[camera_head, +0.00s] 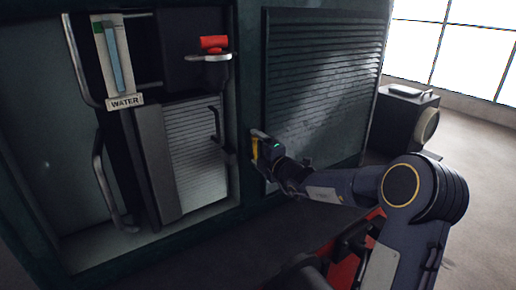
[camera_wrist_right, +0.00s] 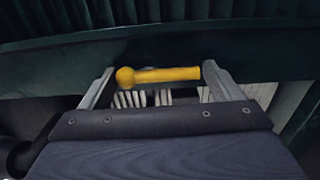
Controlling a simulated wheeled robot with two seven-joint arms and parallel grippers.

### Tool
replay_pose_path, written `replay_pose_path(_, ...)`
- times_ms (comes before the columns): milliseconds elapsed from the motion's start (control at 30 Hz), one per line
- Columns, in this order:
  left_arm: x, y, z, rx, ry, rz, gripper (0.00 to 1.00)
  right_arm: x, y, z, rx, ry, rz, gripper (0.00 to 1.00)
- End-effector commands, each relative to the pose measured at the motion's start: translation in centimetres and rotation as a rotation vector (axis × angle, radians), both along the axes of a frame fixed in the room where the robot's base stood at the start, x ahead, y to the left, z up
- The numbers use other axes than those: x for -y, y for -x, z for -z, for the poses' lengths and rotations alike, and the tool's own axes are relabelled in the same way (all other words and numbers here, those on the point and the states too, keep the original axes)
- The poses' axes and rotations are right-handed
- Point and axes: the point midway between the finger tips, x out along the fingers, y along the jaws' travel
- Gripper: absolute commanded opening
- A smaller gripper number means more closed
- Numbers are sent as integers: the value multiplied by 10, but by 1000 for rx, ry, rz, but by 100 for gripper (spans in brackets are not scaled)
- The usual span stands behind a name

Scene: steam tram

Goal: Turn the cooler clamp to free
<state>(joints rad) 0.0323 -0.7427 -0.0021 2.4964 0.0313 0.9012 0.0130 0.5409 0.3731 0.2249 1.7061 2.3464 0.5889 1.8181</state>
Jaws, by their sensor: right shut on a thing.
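A yellow clamp handle (camera_wrist_right: 165,75) with a ball at one end lies crosswise between the fingers of my right gripper (camera_wrist_right: 160,84) in the wrist view. In the head view, the yellow handle (camera_head: 254,149) shows at the dark upright edge between the open bay and the louvred panel. My right gripper (camera_head: 259,150) is shut on it there, and its fingers hide part of it. The ribbed cooler block (camera_head: 197,152) stands in the bay to the left. My left gripper is not in view.
A water gauge (camera_head: 115,60) with a WATER label and a red-handled valve (camera_head: 214,43) are at the upper part of the bay. Bar handles (camera_head: 104,180) flank the cooler. A louvred panel (camera_head: 322,85) is behind my right arm. A dark box (camera_head: 404,115) stands at right, with open floor beyond.

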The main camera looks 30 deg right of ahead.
Motion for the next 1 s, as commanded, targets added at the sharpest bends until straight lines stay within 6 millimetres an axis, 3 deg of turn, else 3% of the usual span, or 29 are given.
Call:
replay_pose_path(33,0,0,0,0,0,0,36,2,1,9,-21,-11,4,45)
replay_pose_path(533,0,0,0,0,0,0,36,1,1,11,-25,-30,3,45)
replay_pose_path(567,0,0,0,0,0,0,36,1,1,11,-25,-29,3,89)
replay_pose_path(600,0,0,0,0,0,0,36,1,1,11,-25,-29,3,95)
replay_pose_path(667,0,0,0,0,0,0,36,1,1,10,-22,-28,3,100)
replay_pose_path(867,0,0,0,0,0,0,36,1,2,7,-16,-25,2,100)
replay_pose_path(1000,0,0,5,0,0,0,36,2,16,7,-13,-24,3,100)
